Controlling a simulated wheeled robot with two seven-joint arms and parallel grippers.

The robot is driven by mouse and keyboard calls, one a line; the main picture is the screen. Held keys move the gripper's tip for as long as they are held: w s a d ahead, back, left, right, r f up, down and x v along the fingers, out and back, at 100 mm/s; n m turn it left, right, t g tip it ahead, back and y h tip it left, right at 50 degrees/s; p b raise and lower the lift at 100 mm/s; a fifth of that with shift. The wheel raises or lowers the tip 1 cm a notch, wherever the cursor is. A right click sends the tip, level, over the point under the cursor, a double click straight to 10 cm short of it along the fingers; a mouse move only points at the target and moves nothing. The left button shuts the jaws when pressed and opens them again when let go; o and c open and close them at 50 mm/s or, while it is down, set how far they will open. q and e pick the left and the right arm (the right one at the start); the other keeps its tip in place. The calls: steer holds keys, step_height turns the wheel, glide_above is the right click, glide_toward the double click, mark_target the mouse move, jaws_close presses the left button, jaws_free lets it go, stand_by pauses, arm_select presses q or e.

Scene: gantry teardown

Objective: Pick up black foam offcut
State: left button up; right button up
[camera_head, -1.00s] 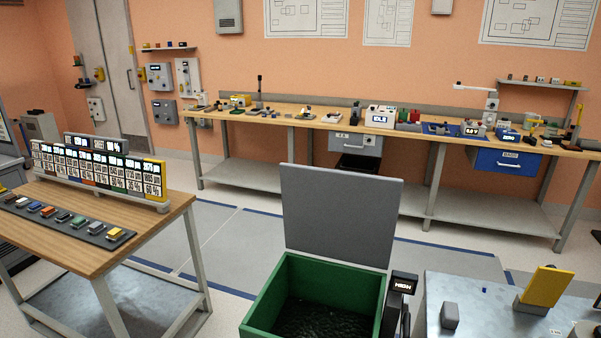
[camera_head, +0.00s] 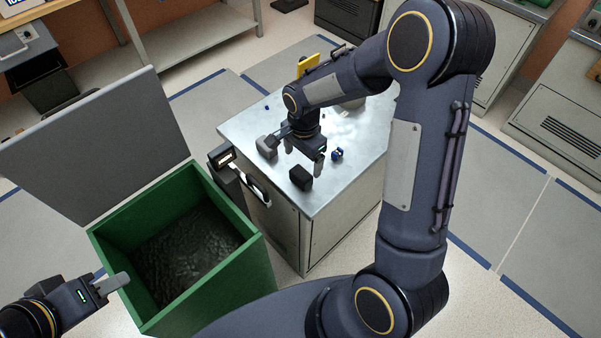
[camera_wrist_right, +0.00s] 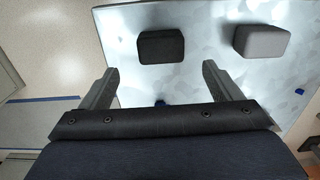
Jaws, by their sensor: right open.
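The black foam offcut (camera_head: 301,178) is a small dark block near the front corner of the metal-topped cabinet (camera_head: 350,160). In the right wrist view the offcut (camera_wrist_right: 161,46) lies just beyond my fingertips, roughly centred between them. My right gripper (camera_head: 304,156) is open and empty, pointing down above the cabinet top beside the offcut; it also shows in the wrist view (camera_wrist_right: 160,69). My left gripper (camera_head: 115,283) is at the lower left, by the green bin's left side; its finger opening cannot be made out.
A grey block (camera_head: 267,147) lies near the offcut, also in the wrist view (camera_wrist_right: 262,42). A small blue piece (camera_head: 337,154) lies to the right. The green bin (camera_head: 250,283) stands open left of the cabinet, its grey lid (camera_head: 90,150) raised. A yellow piece (camera_head: 307,64) stands behind.

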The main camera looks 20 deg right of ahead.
mark_target(301, 173)
steer(key=f+p, duration=0.1)
steer(key=f, duration=0.7)
steer(key=shift+a+f+p, duration=0.1)
steer(key=shift+a+p, duration=0.1)
steer(key=shift+p, duration=0.1)
arm_select(q)
steer(key=shift+s+r, duration=0.1)
steer(key=shift+r, duration=0.75)
arm_select(e)
steer(key=c, duration=1.1)
steer(key=shift+o, duration=0.2)
